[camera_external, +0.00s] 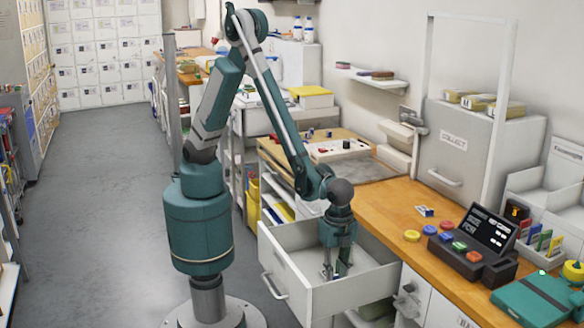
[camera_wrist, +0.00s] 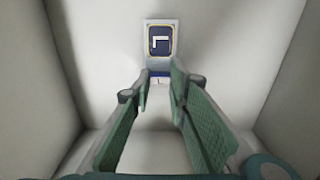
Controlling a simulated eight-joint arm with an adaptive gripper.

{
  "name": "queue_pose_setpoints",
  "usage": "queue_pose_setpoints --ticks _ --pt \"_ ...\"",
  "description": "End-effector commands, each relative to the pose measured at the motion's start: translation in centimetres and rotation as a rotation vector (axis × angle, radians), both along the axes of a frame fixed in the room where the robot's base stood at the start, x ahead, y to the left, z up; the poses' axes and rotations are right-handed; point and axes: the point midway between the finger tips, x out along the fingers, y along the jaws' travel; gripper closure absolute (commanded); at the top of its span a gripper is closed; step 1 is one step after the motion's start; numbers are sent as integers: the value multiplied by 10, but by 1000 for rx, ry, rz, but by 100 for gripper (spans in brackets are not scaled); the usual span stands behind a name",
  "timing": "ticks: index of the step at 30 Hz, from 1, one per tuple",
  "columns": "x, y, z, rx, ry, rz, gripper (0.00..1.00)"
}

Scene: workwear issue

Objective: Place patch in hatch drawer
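The patch (camera_wrist: 161,41) is a small dark blue piece with a white angular mark, a yellow edge and a pale border. In the wrist view it lies at the fingertips, mostly beyond them. A small piece of it shows low in the open drawer (camera_external: 281,262) in the outside view. My gripper (camera_wrist: 161,80) reaches down inside this drawer, fingers pointing at its floor; it also shows in the outside view (camera_external: 336,276). The fingers are apart, with a clear gap between them. Whether the tips touch the patch's lower edges is hard to see.
Light drawer walls (camera_wrist: 62,60) stand on all sides of my gripper. A grey hatch panel (camera_external: 455,150) labelled COLLECT stands behind the wooden counter (camera_external: 385,205).

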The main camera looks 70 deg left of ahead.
Motion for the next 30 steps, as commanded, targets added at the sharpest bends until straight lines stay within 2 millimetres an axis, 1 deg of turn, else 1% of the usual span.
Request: queue_pose_setpoints --ticks 1,3,11,16,17,18,20,30 --pt "0 0 -4 0 0 0 87" --pt "0 0 -6 0 0 0 87" --pt "0 0 -6 0 0 0 87" --pt "0 0 -10 0 0 0 87" --pt "0 0 -9 0 0 0 80" --pt "0 0 -9 0 0 0 75" --pt "0 0 -9 0 0 0 68" --pt "0 0 -8 0 0 0 68"
